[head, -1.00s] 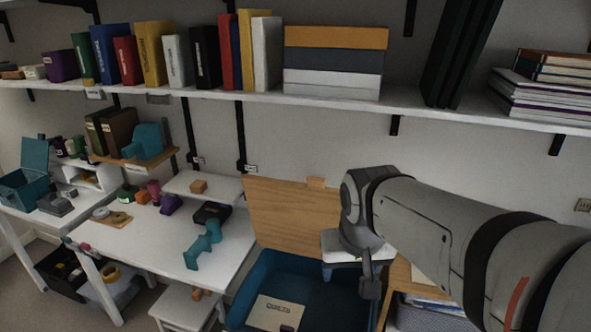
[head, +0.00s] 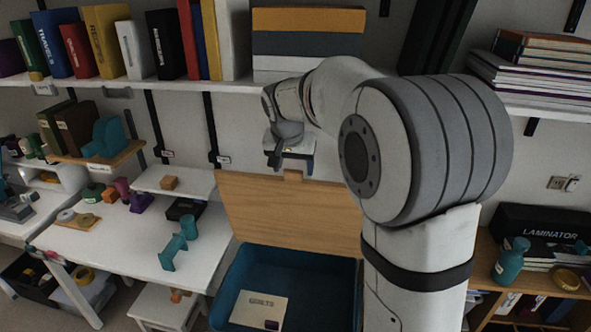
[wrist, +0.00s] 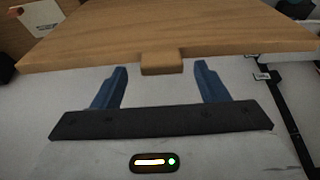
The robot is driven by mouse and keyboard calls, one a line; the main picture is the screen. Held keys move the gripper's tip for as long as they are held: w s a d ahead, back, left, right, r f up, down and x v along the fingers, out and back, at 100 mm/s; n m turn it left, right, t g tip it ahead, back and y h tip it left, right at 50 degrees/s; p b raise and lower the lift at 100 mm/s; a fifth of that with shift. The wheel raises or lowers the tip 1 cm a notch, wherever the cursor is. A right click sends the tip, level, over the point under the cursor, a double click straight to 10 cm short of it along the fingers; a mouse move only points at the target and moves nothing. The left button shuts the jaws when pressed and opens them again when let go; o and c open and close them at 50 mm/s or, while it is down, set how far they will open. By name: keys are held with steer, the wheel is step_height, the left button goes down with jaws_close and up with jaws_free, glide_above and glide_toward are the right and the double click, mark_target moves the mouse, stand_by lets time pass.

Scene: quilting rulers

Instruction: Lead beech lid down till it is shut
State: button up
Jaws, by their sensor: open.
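The beech lid (head: 290,212) stands raised at the back of a blue box (head: 330,292), leaning towards the wall. A small wooden tab (head: 293,175) sits on its top edge. In the wrist view the lid (wrist: 190,32) spans the top, with its tab (wrist: 162,64) pointing at my gripper. My gripper (wrist: 160,80) is open, its two blue fingers on either side of the tab and apart from it. In the head view my gripper is mostly hidden behind my wrist, just above the lid's top edge.
Inside the box lies a card labelled "QUILTS" (head: 258,309) with a small dark block (head: 271,324). A white desk (head: 135,240) with a teal object (head: 179,245) stands left. A shelf (head: 230,88) with books runs above. A bookcase with a laminator box (head: 545,232) is at right.

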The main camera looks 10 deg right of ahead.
steer(key=shift+x, duration=1.45)
steer(key=shift+c, duration=0.4)
